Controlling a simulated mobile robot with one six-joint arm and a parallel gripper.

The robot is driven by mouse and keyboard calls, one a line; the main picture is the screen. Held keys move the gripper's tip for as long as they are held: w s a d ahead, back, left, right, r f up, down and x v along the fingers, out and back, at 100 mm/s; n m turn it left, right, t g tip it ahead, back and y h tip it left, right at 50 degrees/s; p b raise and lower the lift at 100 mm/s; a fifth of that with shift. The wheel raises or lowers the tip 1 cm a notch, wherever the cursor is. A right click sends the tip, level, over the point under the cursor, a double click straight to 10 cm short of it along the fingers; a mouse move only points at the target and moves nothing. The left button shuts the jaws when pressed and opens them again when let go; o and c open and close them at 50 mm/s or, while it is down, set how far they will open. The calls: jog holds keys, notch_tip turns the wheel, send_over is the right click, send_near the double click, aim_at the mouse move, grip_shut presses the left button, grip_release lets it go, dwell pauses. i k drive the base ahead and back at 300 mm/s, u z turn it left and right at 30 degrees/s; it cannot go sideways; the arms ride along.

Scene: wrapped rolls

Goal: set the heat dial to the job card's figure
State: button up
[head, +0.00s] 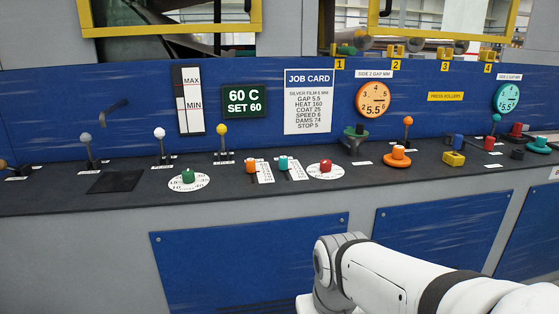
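The job card (308,101) hangs on the blue panel and reads gap 5.5, heat 160, coat 25, speed 6, dams 74, stop 5. A dark display (245,101) left of it reads 60 C, SET 60. A green knob (188,175) stands on a white numbered dial (176,185) below the display. A red knob (325,166) stands on another white dial (338,173) further right. Their labels are too small to read, so I cannot tell which is the heat dial. My white arm enters at the lower right; my gripper is not in view.
Orange (252,166) and teal (283,163) sliders stand between the dials. Levers with grey (86,138), white (159,133) and yellow (222,129) balls stand to the left. An orange handwheel (397,159) and a yellow block (453,158) are to the right.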

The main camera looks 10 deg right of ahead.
aim_at(326, 166)
jog(key=i, duration=0.9)
jog(key=z, duration=0.05)
